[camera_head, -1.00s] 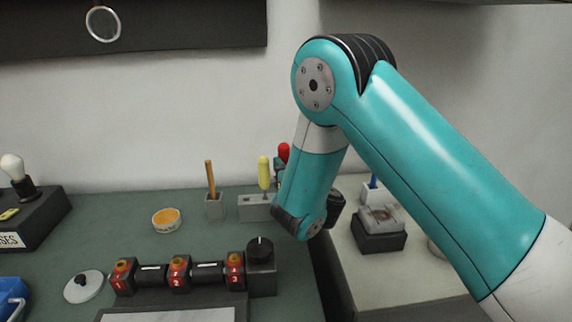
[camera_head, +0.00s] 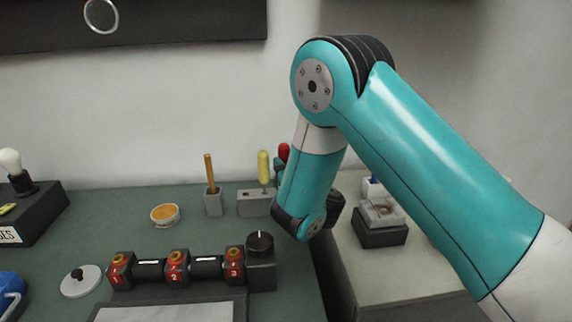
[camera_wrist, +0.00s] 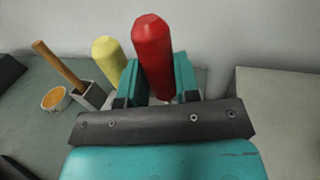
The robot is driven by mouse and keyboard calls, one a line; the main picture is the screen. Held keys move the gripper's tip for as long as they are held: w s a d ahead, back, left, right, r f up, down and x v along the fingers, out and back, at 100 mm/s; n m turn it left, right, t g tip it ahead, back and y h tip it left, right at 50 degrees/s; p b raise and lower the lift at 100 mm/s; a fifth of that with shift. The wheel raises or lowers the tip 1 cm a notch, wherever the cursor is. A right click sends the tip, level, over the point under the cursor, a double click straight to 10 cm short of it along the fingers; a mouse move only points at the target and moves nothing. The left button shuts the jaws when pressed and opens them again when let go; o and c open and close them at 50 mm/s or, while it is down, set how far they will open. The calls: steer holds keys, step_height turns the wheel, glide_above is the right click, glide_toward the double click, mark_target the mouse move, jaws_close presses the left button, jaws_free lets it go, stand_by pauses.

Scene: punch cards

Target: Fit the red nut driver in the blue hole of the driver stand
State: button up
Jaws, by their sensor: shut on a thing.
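The red nut driver (camera_wrist: 153,58) stands between the teal fingers of my gripper (camera_wrist: 158,84) in the wrist view, handle upward and slightly tilted. My gripper is shut on it. In the head view the red handle (camera_head: 284,152) shows just beside my arm, which hides most of the gripper. The grey driver stand (camera_head: 254,204) is at the back of the green bench, with a yellow-handled driver (camera_head: 263,167) upright in it. The yellow handle (camera_wrist: 108,52) is left of the red one in the wrist view. The blue hole and the driver's lower end are hidden.
A grey holder (camera_head: 213,205) with a wooden stick and an orange-filled bowl (camera_head: 165,219) stand left of the stand. A dark block row with numbered red parts (camera_head: 176,268) lies in front. A stamp-like block (camera_head: 380,226) sits on the right-hand surface.

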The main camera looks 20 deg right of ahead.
mark_target(284, 146)
steer(key=shift+f+b, duration=0.5)
steer(key=shift+f, duration=0.3)
stand_by(0.4)
steer(key=o, duration=1.4)
steer(key=shift+d, duration=0.1)
steer(key=shift+a, duration=0.25)
steer(key=shift+c, duration=0.5)
steer(key=shift+o, duration=0.2)
steer(key=shift+r, duration=0.1)
steer(key=shift+o, duration=0.5)
step_height(284, 146, up, 6)
steer(key=p, duration=0.6)
steer(key=shift+r, duration=0.2)
steer(key=shift+f, duration=0.15)
